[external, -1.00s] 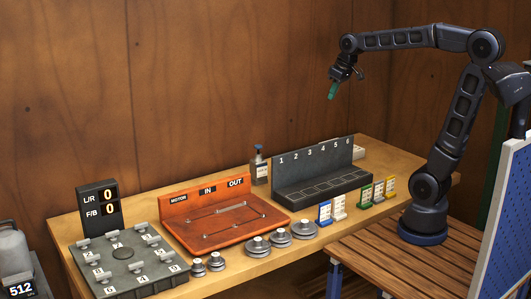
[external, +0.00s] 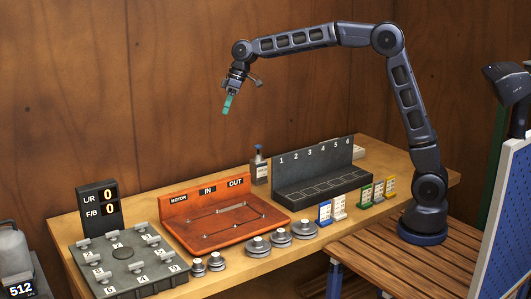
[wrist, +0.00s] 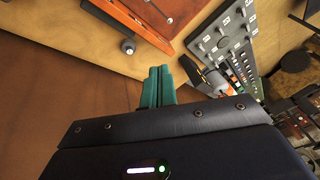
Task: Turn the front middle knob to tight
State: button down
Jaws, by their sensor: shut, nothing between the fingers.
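A dark grey plate (external: 118,282) lies at the left end of the bench in the external view. My gripper (external: 227,106) is high above the bench, over the orange board and well right of the knob plate. Its teal fingers are shut and empty, pointing down. The wrist view shows the teal fingertips together (wrist: 157,88).
A black display (external: 98,205) behind the plate reads L/R 0 and F/B 0. An orange board (external: 180,220) lies right of the plate. Several metal weights (external: 258,246) stand along the front.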

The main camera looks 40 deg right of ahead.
jog(key=s+a+f+n+g, duration=0.1)
jog(key=a+f, duration=0.2)
jog(key=a, duration=0.5)
jog(key=a+f+n+g, duration=0.1)
jog(key=a+f, duration=0.2)
jog(key=a, duration=0.4)
jog(key=n+g, duration=0.3)
jog(key=n, duration=0.2)
send_near(136, 265)
jog(key=shift+y, duration=0.3)
jog(key=w+f, duration=0.1)
jog(key=f, duration=0.1)
jog(key=w+f, duration=0.1)
jog(key=f, duration=0.1)
jog(key=w+f, duration=0.1)
jog(key=f, duration=0.1)
jog(key=shift+w, duration=0.4)
jog(key=s, duration=0.3)
jog(key=shift+a+f, duration=0.25)
jog(key=shift+a, duration=0.15)
jog(key=shift+s+f, duration=0.1)
jog(key=shift+s, duration=0.55)
